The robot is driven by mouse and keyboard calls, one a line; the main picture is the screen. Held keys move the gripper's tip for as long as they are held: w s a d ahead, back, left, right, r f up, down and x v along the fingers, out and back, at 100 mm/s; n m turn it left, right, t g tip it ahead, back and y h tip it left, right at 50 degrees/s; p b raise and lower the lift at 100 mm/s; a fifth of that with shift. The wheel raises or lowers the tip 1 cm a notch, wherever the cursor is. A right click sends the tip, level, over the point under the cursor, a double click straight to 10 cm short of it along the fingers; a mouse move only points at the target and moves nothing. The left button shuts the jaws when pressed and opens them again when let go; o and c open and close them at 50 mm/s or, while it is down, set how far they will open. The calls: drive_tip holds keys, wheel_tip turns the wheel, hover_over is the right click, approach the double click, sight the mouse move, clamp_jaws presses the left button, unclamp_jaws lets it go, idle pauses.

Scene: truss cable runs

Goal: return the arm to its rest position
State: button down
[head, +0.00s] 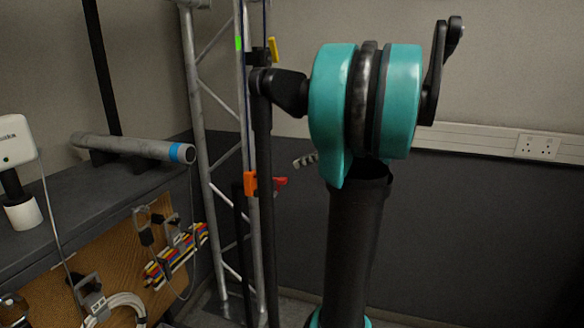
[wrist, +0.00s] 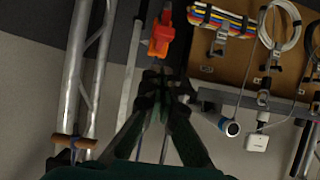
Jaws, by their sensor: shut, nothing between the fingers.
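My gripper (wrist: 160,78) shows in the wrist view, with its dark fingers drawn together at the tips and nothing between them. An orange clip (wrist: 160,38) is just beyond the fingertips in that picture; I cannot tell the gap in depth. My arm (head: 365,105), with a teal joint and black links, stands raised in the middle of the head view. I cannot make out the gripper's fingers in the head view.
A metal truss (head: 203,130) stands close left of my arm, with an orange clip (head: 250,183) and a red clip (head: 280,182). A bench (head: 95,190) at left carries a grey tube (head: 130,146); a cable bundle (head: 178,255) hangs below. The right side is open up to the wall.

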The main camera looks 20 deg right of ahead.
drive_tip(key=s+d+r, duration=0.1)
drive_tip(key=s+d, duration=0.2)
drive_tip(key=d, duration=0.1)
drive_tip(key=s+a+f+m+g+h, duration=0.3)
drive_tip(key=s+a+f+m+h, duration=0.15)
drive_tip(key=a+f, duration=0.85)
drive_tip(key=s+a+f+m+h, duration=0.1)
drive_tip(key=s+f+m+h, duration=0.4)
drive_tip(key=s+f, duration=0.7)
wheel_tip(320, 180, down, 4)
drive_tip(key=shift+s+a+f+m+h, duration=0.25)
drive_tip(key=shift+a+m+h, duration=0.1)
drive_tip(key=shift+m, duration=0.3)
